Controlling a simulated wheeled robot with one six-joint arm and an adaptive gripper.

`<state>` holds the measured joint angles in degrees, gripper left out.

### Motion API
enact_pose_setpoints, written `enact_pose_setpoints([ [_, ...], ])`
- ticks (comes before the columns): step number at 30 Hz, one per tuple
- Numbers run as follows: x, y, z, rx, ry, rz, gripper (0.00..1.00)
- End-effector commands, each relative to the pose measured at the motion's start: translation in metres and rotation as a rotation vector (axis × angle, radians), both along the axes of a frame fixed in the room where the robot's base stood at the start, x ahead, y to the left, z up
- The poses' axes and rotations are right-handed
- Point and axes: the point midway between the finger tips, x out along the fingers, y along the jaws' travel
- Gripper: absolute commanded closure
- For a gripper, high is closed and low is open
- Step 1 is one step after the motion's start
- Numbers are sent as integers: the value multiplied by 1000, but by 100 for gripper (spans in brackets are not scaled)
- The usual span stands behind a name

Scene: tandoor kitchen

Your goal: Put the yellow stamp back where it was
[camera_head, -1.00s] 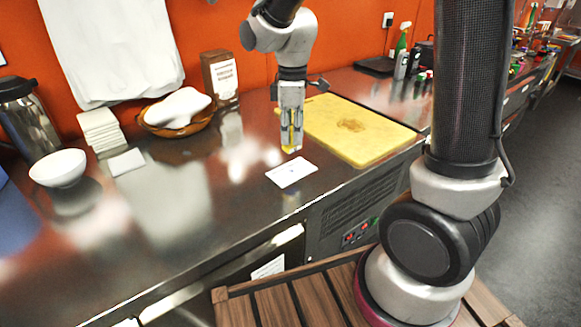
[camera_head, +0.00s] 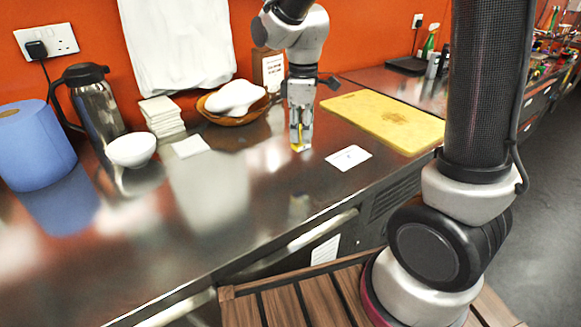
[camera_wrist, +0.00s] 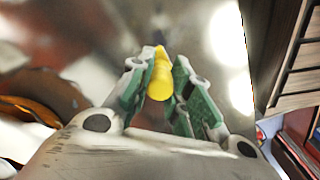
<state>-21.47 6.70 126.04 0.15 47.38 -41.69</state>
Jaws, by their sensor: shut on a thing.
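The yellow stamp (camera_head: 299,146) is between the fingers of my gripper (camera_head: 300,132), low over or at the steel counter (camera_head: 215,210); I cannot tell whether it touches the surface. In the wrist view the yellow stamp (camera_wrist: 159,78) sits between the green-padded fingers of my gripper (camera_wrist: 160,85), which is shut on it. A white card (camera_head: 348,158) lies flat on the counter just right of the stamp.
A yellow cutting board (camera_head: 385,120) lies to the right. A bowl with a white cloth (camera_head: 236,98), white napkins (camera_head: 162,116), a small white bowl (camera_head: 131,150), a steel jug (camera_head: 97,108) and a blue roll (camera_head: 35,145) stand to the left. The counter's front left is clear.

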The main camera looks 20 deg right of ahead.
Motion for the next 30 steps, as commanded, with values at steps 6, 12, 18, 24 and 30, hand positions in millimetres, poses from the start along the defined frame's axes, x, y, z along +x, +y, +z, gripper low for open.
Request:
enact_pose_setpoints([
  [6, 0, 0, -36, -1, 2, -1, 96],
  [12, 0, 0, -63, -2, 3, -1, 96],
  [18, 0, 0, -77, 0, 0, -1, 96],
  [24, 0, 0, -77, 0, 0, -1, 96],
  [30, 0, 0, -79, 0, -1, -1, 64],
])
